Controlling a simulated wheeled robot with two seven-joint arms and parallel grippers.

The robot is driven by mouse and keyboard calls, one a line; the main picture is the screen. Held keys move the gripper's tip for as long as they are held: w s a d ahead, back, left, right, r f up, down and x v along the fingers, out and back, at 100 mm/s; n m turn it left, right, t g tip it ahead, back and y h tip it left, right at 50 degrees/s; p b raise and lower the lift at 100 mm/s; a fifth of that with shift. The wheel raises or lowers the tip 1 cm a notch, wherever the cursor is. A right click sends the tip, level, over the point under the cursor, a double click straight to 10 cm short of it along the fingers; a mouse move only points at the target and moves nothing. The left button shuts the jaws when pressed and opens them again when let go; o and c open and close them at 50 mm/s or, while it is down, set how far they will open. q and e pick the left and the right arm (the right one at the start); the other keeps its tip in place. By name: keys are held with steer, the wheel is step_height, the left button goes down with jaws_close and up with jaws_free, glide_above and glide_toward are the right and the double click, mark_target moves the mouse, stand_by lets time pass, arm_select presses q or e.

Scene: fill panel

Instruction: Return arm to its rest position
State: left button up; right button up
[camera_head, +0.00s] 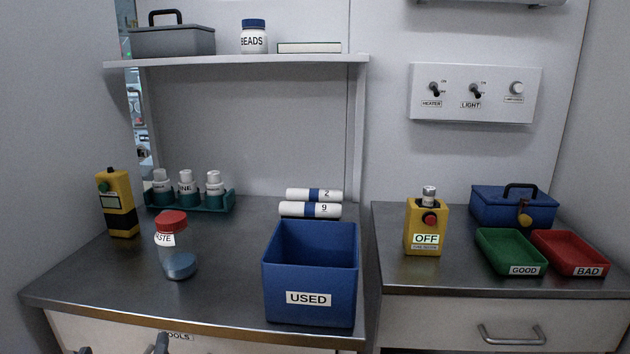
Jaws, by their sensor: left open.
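My left gripper (122,348) shows only at the bottom left edge of the head view, as two dark fingertips in front of the left bench's drawer front. The fingertips are apart with nothing seen between them, and the rest of the arm is out of frame. My right gripper is not in view. The TOOLS drawer label (178,336) shows beside the right fingertip.
On the left bench (215,290) stand a red-capped jar (172,245), a blue USED bin (309,275), a yellow device (119,205) and a bottle rack (190,203). The right bench holds an OFF box (426,225), a blue toolbox (512,207) and green (510,250) and red (570,252) trays.

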arm_select(q)
steer(key=s+d+f+n+g+h+p, duration=0.1)
steer(key=s+d+f+n+g+h, duration=0.2)
steer(key=n, duration=1.1)
steer(key=s+d+f+n+g+h+p, duration=0.2)
steer(key=d+f+n, duration=0.7)
steer(key=f+n, duration=0.5)
steer(key=s+n+g+h, duration=0.1)
steer(key=s+h, duration=0.1)
steer(key=h, duration=0.1)
steer(key=shift+s+d+f+n+h, duration=0.3)
steer(key=shift+d+f+h, duration=0.05)
steer(key=shift+d+h, duration=0.05)
